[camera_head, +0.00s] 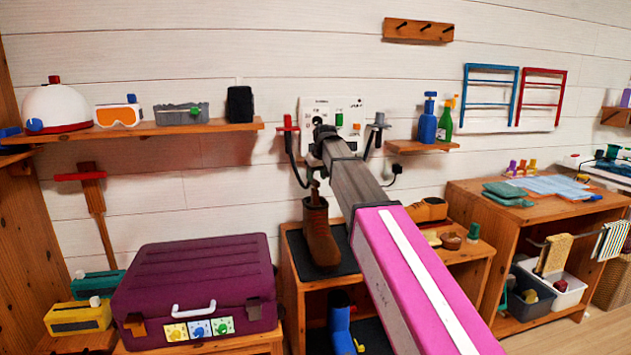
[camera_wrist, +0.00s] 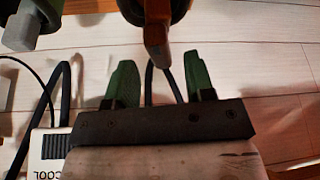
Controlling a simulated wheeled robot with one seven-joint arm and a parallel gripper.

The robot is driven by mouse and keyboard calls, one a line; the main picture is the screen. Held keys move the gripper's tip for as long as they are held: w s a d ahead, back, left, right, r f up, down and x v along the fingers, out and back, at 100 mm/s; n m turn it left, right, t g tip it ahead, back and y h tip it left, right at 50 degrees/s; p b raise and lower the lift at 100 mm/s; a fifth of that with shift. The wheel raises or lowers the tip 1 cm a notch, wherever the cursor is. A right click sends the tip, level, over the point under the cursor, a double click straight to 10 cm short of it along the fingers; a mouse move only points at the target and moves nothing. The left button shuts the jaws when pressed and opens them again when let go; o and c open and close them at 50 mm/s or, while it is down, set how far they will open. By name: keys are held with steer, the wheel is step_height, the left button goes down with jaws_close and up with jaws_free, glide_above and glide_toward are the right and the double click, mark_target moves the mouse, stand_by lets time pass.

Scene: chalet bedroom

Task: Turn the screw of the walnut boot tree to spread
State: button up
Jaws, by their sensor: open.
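The brown boot (camera_head: 320,238) stands upright on a dark mat on the wooden cabinet in the head view. The walnut boot tree (camera_head: 315,194) sticks up out of its shaft; its screw is too small to make out there. My gripper (camera_wrist: 157,72) is open in the wrist view, its two green fingers apart.
A white wall unit (camera_head: 353,107) with dark tubes and red and grey ends is behind my arm. A purple case (camera_head: 198,285) stands left of the boot. A shelf (camera_head: 150,130) is at upper left; a small bottle shelf (camera_head: 422,147) is at right.

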steer(key=shift+x, duration=1.2)
jaws_close()
steer(key=shift+m+h, duration=0.5)
steer(key=shift+m, duration=0.9)
jaws_free()
steer(key=shift+r, duration=0.1)
steer(key=v, duration=1)
steer(key=shift+s+r, duration=0.2)
steer(key=shift+s, duration=0.2)
